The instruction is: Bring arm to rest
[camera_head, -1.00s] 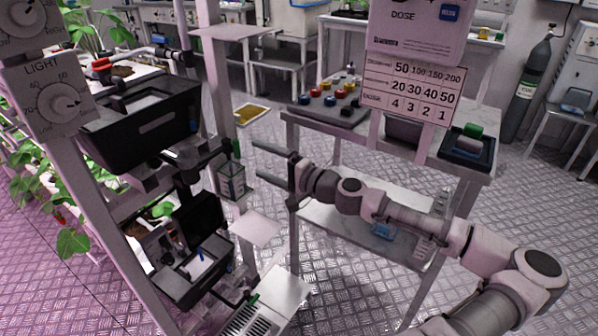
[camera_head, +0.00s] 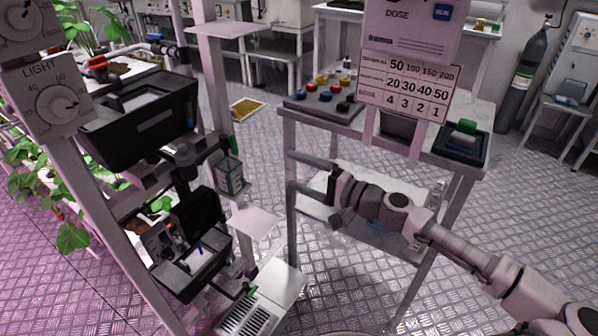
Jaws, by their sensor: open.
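My gripper (camera_head: 291,173) is at the middle of the view, in front of the white side table (camera_head: 301,118). Its two fingers are apart and point left, with nothing between them. My arm (camera_head: 430,232) stretches from the lower right corner up to the gripper. The fingertips are apart from the small green-topped clear container (camera_head: 229,175) on the rack to the left.
A rack with a black bin (camera_head: 140,125) and a lower black box (camera_head: 190,265) stands at left. The table holds a tray of coloured knobs (camera_head: 322,104) and a dark tray with a green-handled item (camera_head: 460,145). A dose chart (camera_head: 408,88) hangs above. Open floor lies right.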

